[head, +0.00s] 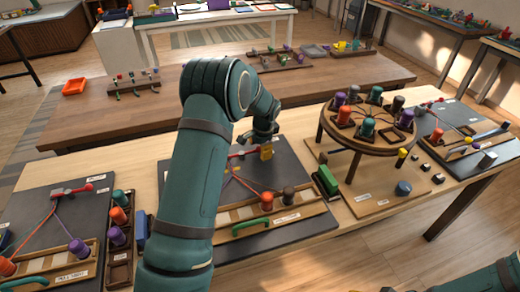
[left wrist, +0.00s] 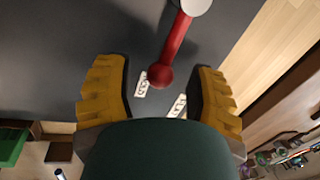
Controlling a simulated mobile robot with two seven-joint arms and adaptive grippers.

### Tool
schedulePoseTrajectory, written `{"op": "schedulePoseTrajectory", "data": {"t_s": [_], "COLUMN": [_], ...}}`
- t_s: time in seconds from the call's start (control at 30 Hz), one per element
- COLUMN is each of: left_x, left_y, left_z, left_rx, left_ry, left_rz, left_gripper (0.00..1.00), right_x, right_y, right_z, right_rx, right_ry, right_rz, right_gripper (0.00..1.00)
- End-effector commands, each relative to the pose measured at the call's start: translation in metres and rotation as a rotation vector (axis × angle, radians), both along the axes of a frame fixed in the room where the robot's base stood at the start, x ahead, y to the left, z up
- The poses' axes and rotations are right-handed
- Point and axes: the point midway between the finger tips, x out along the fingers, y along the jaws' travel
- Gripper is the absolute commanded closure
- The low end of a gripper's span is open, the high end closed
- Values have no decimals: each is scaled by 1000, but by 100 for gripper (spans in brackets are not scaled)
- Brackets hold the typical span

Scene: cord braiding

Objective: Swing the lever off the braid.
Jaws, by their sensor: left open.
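The lever (left wrist: 176,45) is a red rod with a round red ball end, standing out from a pale hub in the left wrist view. Its ball lies between the two yellow fingers of my left gripper (left wrist: 163,92), with clear space on both sides. In the head view my left gripper (head: 267,152) is open over the back of the middle dark board (head: 290,160). My own arm and fingers hide most of the lever there. The braid itself is not clearly visible.
A round wooden stand (head: 375,138) with several coloured bobbins is right of the board. A green block (head: 327,182) sits between them. A left board (head: 45,215) has a similar red lever (head: 80,189).

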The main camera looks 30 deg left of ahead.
Motion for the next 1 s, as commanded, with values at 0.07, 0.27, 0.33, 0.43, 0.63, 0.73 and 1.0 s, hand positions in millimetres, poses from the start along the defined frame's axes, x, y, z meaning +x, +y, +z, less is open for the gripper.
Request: {"op": "schedulePoseTrajectory", "data": {"t_s": [0.07, 0.27, 0.33, 0.43, 0.63, 0.73, 1.0], "left_x": [0, 0, 0, 0, 0, 0, -6], "left_y": [0, 0, 0, 0, 0, -1, -7], "left_z": [-1, -1, -1, -1, -1, 0, 0], "left_rx": [0, 0, 0, 0, 0, -1, -3], "left_ry": [0, 0, 0, 0, -1, -1, -1], "left_rz": [0, 0, 0, 0, -2, -13, -126], "left_gripper": [45, 42, 67, 100, 100, 100, 100], "right_x": [0, 0, 0, 0, 0, 0, 0], "right_y": [0, 0, 0, 0, 0, 0, 0], "right_z": [0, 0, 0, 0, 0, 0, 4], "right_rx": [0, 0, 0, 0, 0, 0, 0], "right_ry": [-1, -1, -1, -1, 0, 0, 1], "right_rz": [0, 0, 0, 0, 0, 0, 0], "right_gripper": [53, 53, 53, 53, 53, 53, 53]}}
